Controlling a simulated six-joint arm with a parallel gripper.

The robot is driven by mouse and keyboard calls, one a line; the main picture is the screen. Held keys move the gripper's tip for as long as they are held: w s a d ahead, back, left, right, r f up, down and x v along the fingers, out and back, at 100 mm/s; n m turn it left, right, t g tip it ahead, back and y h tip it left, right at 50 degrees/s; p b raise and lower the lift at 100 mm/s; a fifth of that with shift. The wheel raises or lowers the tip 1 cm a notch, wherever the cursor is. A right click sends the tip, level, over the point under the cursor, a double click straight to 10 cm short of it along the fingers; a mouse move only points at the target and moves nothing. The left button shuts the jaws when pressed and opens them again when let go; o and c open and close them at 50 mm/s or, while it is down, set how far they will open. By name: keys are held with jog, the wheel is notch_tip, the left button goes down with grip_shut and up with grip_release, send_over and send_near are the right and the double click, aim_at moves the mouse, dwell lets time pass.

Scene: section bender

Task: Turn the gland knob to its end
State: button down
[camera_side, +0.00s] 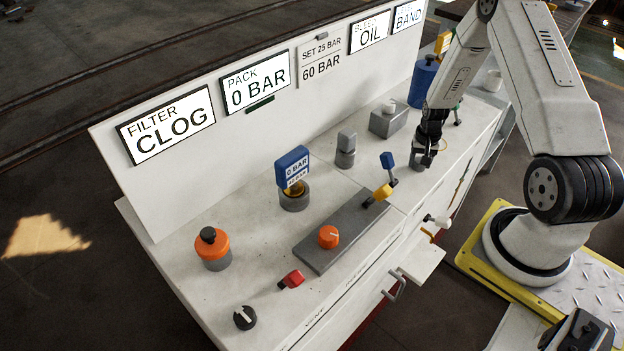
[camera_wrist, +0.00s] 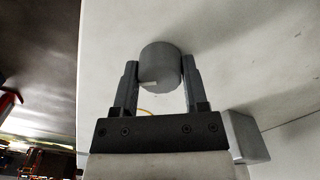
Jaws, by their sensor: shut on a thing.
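The gland knob is a grey round knob (camera_wrist: 160,66) with a pale pointer line on its face, seen in the wrist view between my two fingers. In that view the line points to the lower left. My gripper (camera_wrist: 160,78) is shut on the knob, with one finger on each side. In the side view my gripper (camera_side: 424,160) is at the right part of the white bench top, pointing down. The knob is mostly hidden there by the fingers.
A grey block (camera_side: 388,119) and a blue canister (camera_side: 423,82) stand close to my gripper. A blue-topped lever (camera_side: 388,162) stands in front left. An orange knob (camera_side: 328,236) and orange-capped filter (camera_side: 212,247) are farther left. Display panels line the back wall.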

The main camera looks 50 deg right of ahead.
jog(key=shift+m, duration=0.5)
jog(key=shift+c, duration=0.5)
grip_release()
jog(key=shift+r, duration=0.1)
jog(key=shift+r, duration=3.85)
